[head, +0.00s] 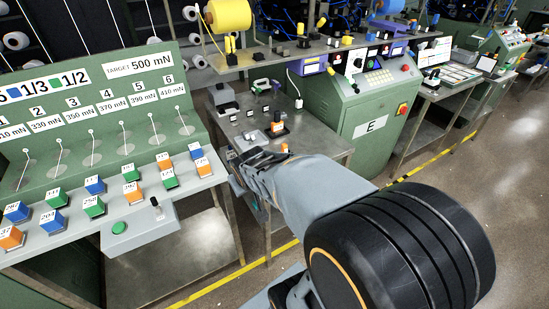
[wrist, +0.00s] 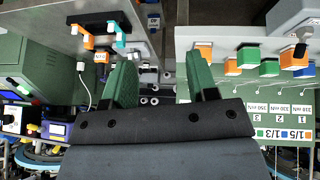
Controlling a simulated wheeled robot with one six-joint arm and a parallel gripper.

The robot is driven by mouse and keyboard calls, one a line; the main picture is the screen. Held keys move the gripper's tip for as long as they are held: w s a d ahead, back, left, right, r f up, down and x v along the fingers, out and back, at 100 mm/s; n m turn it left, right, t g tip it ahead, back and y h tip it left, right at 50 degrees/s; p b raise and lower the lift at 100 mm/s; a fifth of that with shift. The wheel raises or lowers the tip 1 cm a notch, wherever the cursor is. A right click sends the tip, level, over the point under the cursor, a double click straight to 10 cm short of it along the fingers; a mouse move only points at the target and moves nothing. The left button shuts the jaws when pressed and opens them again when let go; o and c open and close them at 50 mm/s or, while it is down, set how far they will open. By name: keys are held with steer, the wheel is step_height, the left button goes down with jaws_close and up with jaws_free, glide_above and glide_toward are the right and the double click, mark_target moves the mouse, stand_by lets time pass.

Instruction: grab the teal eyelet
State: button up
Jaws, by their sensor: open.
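A small teal piece (wrist: 120,41), likely the teal eyelet, shows in the wrist view at upper left, beside an orange-and-dark labelled piece (wrist: 100,57) at the table's edge. Its shape is too small to make out, and I cannot pick it out in the head view. My gripper (wrist: 159,62) is open and empty, its two green fingers spread wide. The teal piece lies beyond the tip of the left finger, apart from it. In the head view my gripper (head: 262,158) is over the front of the small grey table (head: 325,139), partly hidden by my arm.
The green tension panel (head: 95,75) stands at left, with several orange, blue and green blocks along its shelf. A green machine marked E (head: 372,126) stands right of the table. A dark piece with an orange top (head: 277,122) stands on the table.

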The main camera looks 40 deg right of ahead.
steer(key=w+d+f+t+p, duration=0.1)
steer(key=d+f+t+p, duration=0.1)
steer(key=d+f+t, duration=0.45)
steer(key=w+d+f+t+p, duration=0.15)
steer(key=d+f, duration=0.25)
steer(key=d, duration=0.6)
steer(key=shift+m+g, duration=0.3)
steer(key=shift+g, duration=0.1)
steer(key=p+x, duration=0.1)
steer(key=x, duration=0.6)
steer(key=shift+w+a+p, duration=0.1)
steer(key=shift+w+p, duration=0.2)
steer(key=shift+w, duration=0.1)
steer(key=shift+p+x, duration=0.9)
steer(key=shift+x, duration=1.9)
steer(key=shift+r, duration=0.1)
jaws_close()
steer(key=shift+r, duration=0.15)
